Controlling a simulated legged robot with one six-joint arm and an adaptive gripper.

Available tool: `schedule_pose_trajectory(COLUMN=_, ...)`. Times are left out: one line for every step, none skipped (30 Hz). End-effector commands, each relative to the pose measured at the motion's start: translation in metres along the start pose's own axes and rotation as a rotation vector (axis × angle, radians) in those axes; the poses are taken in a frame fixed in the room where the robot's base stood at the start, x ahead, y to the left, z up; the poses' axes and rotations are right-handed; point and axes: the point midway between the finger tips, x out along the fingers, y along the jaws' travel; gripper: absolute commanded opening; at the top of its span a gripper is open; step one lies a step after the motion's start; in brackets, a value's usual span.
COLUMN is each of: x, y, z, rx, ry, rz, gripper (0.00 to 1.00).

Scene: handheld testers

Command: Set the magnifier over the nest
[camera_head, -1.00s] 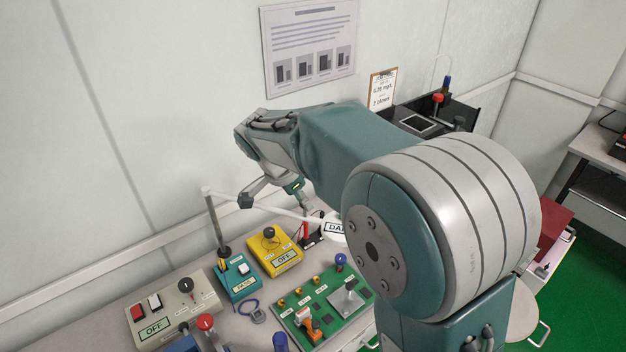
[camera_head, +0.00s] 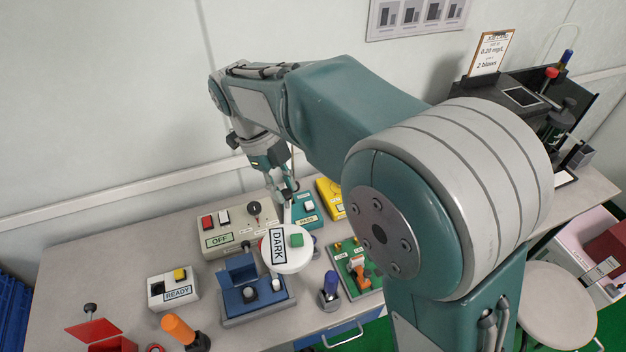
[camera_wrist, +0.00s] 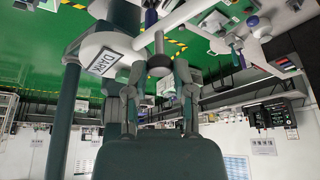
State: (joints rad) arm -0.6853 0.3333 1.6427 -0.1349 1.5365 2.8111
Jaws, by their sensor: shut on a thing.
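The magnifier (camera_head: 292,262) is a round white head with a DARK label and a small green block on top. In the head view it overlaps the back right corner of a blue fixture (camera_head: 238,308), which appears to be the nest. I cannot tell how directly it is above it. In the wrist view the magnifier head (camera_wrist: 92,40) is beside my gripper (camera_wrist: 158,92), and a dark round knob (camera_wrist: 159,66) shows between the fingers. The exact contact is hidden.
A grey OFF box (camera_head: 220,240) stands behind the blue fixture, and a READY box (camera_head: 174,292) to its left. An orange-handled tool (camera_head: 180,330) stands front left. Bare table shows at the far left.

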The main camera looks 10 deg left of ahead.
Motion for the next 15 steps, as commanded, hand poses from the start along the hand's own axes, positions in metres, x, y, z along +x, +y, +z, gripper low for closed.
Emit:
schedule_pose_trajectory(x=0.0, y=0.004, z=0.007, rx=0.021, ry=0.003, rz=0.01, gripper=0.0)
schedule_pose_trajectory(x=-0.001, y=0.007, z=0.01, rx=0.035, ry=0.004, rz=0.017, gripper=0.0)
schedule_pose_trajectory(x=-0.003, y=0.009, z=0.013, rx=0.053, ry=0.003, rz=0.024, gripper=0.0)
schedule_pose_trajectory(x=-0.003, y=0.011, z=0.016, rx=0.065, ry=0.002, rz=0.028, gripper=0.0)
schedule_pose_trajectory(x=-0.004, y=0.013, z=0.018, rx=0.076, ry=0.003, rz=0.033, gripper=0.0)
schedule_pose_trajectory(x=-0.005, y=0.014, z=0.021, rx=0.089, ry=0.003, rz=0.038, gripper=0.0)
schedule_pose_trajectory(x=-0.006, y=0.015, z=0.022, rx=0.099, ry=0.002, rz=0.042, gripper=0.0)
schedule_pose_trajectory(x=-0.007, y=0.016, z=0.024, rx=0.106, ry=0.002, rz=0.045, gripper=0.0)
schedule_pose_trajectory(x=-0.007, y=0.018, z=0.025, rx=0.115, ry=0.003, rz=0.049, gripper=0.0)
schedule_pose_trajectory(x=-0.008, y=0.018, z=0.026, rx=0.121, ry=0.003, rz=0.051, gripper=0.0)
schedule_pose_trajectory(x=-0.008, y=0.019, z=0.028, rx=0.126, ry=0.002, rz=0.053, gripper=0.0)
schedule_pose_trajectory(x=-0.009, y=0.019, z=0.029, rx=0.13, ry=0.002, rz=0.055, gripper=0.0)
schedule_pose_trajectory(x=-0.009, y=0.02, z=0.029, rx=0.133, ry=0.002, rz=0.056, gripper=0.0)
schedule_pose_trajectory(x=-0.009, y=0.02, z=0.03, rx=0.135, ry=0.002, rz=0.056, gripper=0.0)
schedule_pose_trajectory(x=-0.009, y=0.02, z=0.03, rx=0.138, ry=0.002, rz=0.057, gripper=0.0)
